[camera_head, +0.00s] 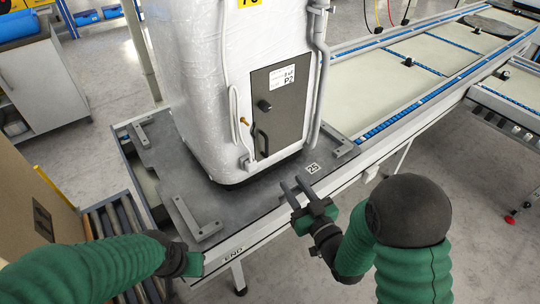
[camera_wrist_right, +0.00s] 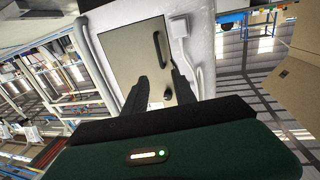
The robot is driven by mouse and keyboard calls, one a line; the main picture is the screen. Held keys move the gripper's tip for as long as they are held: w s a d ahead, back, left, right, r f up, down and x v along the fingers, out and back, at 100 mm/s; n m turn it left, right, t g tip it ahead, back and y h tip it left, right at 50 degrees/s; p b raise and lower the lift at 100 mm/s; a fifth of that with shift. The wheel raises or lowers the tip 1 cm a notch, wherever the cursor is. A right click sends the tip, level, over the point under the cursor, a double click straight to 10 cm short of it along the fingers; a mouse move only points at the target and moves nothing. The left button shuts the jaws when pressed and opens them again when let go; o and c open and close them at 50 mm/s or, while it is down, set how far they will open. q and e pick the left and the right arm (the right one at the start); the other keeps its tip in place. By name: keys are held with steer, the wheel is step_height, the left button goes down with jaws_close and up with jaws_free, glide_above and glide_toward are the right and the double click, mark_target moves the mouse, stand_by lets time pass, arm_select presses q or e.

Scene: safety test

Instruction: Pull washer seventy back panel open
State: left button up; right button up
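The washer (camera_head: 195,80) is a tall white wrapped unit, upright on a dark pallet plate, with a yellow tag reading 70 at the top of the view. Its grey back panel (camera_head: 291,92) looks shut and has a dark handle (camera_head: 261,139) and a round knob (camera_head: 264,106). My right gripper (camera_head: 295,188) is open and empty, in front of and below the panel, apart from it. The right wrist view shows its two fingers pointing toward the panel (camera_wrist_right: 122,62) and the handle (camera_wrist_right: 160,48). My left gripper (camera_head: 190,264) is at lower left; its fingers are not clear.
The dark pallet plate (camera_head: 235,208) has raised grey bars and sits on a conveyor marked END. A conveyor (camera_head: 440,60) runs to the upper right. A grey pipe (camera_head: 322,70) runs down beside the panel. A cabinet (camera_head: 40,85) stands at left.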

mark_target(267, 146)
steer(key=b+x, duration=0.1)
steer(key=x, duration=1.4)
steer(key=shift+w+a, duration=0.1)
steer(key=shift+w, duration=0.05)
steer(key=shift+c, duration=0.4)
jaws_close()
